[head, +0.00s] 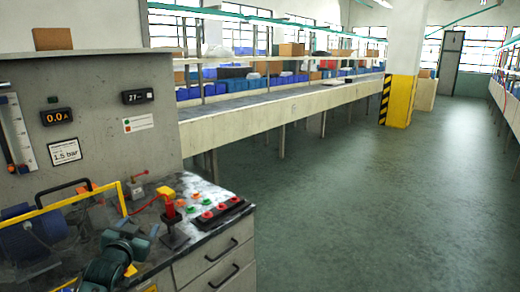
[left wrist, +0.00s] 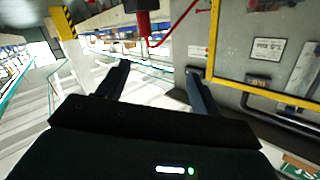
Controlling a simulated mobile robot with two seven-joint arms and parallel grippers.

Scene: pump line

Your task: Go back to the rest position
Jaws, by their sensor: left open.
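My left gripper (head: 131,237) is low at the left in the head view, over the front part of the bench. In the left wrist view its two dark fingers (left wrist: 157,82) stand apart with nothing between them. A red handle (head: 172,211) on a black base stands to its right in the head view. The handle also shows at the top of the upside-down left wrist view (left wrist: 147,24), apart from the fingers. A yellow frame bar (head: 80,198) runs close by; it is right of the fingers in the left wrist view (left wrist: 216,38). My right gripper is out of view.
A grey panel (head: 100,105) with displays rises behind the bench. A blue motor (head: 32,238) sits left. Open floor (head: 350,210) lies to the right.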

